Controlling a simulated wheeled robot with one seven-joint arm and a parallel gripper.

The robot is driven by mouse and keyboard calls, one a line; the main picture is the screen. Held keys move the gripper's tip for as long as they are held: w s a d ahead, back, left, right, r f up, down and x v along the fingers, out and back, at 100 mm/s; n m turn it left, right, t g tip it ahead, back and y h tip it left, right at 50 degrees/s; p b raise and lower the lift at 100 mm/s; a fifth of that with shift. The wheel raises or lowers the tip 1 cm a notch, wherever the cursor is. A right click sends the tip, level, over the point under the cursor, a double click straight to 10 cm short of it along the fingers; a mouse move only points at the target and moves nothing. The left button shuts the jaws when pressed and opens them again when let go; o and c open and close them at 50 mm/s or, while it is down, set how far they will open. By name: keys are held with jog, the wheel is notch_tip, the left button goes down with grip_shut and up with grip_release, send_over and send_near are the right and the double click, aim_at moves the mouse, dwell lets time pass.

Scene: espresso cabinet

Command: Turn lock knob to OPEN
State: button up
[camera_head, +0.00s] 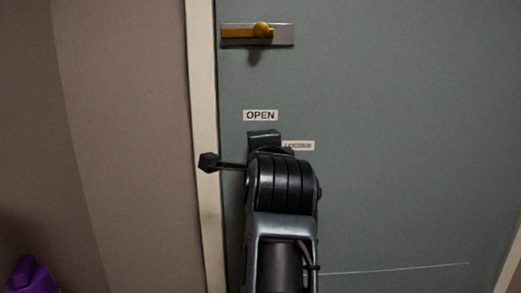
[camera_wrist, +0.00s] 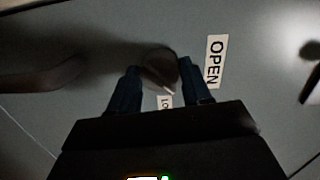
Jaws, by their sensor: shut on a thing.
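The lock knob (camera_wrist: 160,66) is a dark round shape on the grey-green door, seen in the wrist view between my two fingers. My gripper (camera_wrist: 161,74) is shut on it. A small pale mark shows at the knob's lower edge, near the LOCKED label (camera_wrist: 165,102); I cannot tell the knob's exact angle. The OPEN label (camera_wrist: 215,62) is beside the right finger. In the head view my gripper (camera_head: 264,139) hides the knob. The OPEN label (camera_head: 260,115) is just above it, and the partly covered LOCKED label (camera_head: 299,146) is at its right.
A yellow sliding latch (camera_head: 262,31) on a grey plate is higher on the door (camera_head: 400,130). A pale frame edge (camera_head: 201,90) runs down the door's left side. A purple object (camera_head: 33,277) is at the bottom left. The door's right part is clear.

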jog(key=shift+f+n+h+p, duration=0.1)
jog(key=shift+n+h+p, duration=0.3)
jog(key=shift+n, duration=1.65)
jog(key=shift+f+n+h+p, duration=0.1)
jog(key=shift+n+p, duration=0.5)
jog(key=shift+n, duration=1.45)
jog(key=shift+a, duration=0.1)
jog(key=o, duration=1.1)
jog(key=shift+c, duration=0.2)
jog(key=s+r+b, duration=0.1)
jog(key=s, duration=0.6)
jog(key=shift+s+a, duration=0.2)
jog(key=shift+s, duration=0.15)
jog(key=shift+f, duration=0.1)
